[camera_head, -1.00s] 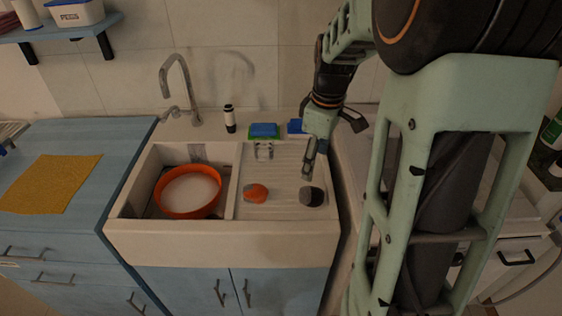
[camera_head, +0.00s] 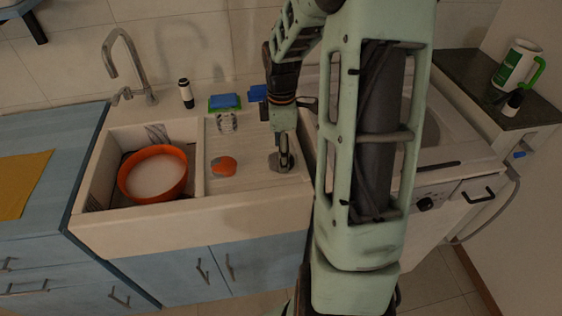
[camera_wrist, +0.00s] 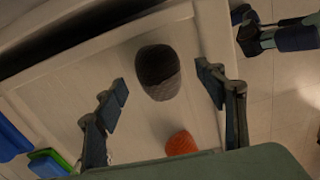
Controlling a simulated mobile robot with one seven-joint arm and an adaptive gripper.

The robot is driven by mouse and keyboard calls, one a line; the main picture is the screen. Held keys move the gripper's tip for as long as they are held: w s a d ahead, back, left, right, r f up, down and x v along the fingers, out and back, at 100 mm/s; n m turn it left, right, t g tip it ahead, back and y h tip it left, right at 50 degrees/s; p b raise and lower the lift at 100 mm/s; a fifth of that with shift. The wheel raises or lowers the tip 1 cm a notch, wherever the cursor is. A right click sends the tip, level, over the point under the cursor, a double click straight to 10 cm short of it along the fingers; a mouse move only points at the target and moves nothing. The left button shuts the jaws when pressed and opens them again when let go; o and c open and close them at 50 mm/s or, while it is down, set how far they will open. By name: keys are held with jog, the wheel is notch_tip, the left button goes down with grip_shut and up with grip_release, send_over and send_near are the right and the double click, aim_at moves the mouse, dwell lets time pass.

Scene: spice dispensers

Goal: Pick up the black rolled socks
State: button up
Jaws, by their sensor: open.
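The black rolled socks (camera_head: 274,163) lie on the ribbed drainboard at the right of the sink, partly hidden behind my gripper (camera_head: 284,158) in the head view. In the wrist view the socks (camera_wrist: 158,68) are a dark rounded bundle with a greyer patch on one side. My gripper (camera_wrist: 163,83) is open, with one finger on each side of the socks and a visible gap to both. How high the fingertips are above the drainboard I cannot tell.
An orange rounded item (camera_head: 223,166) lies on the drainboard left of the socks. An orange bowl (camera_head: 153,174) sits in the basin. Behind are a blue-and-green sponge stack (camera_head: 225,101), a white-and-black bottle (camera_head: 186,93) and the faucet (camera_head: 122,70). The drainboard's front is clear.

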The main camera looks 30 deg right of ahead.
jog(key=shift+w+f, duration=0.1)
jog(key=shift+f, duration=1.45)
jog(key=shift+c, duration=0.4)
jog(key=c, duration=1.2)
jog(key=shift+o, duration=0.2)
jog(key=shift+r, duration=0.1)
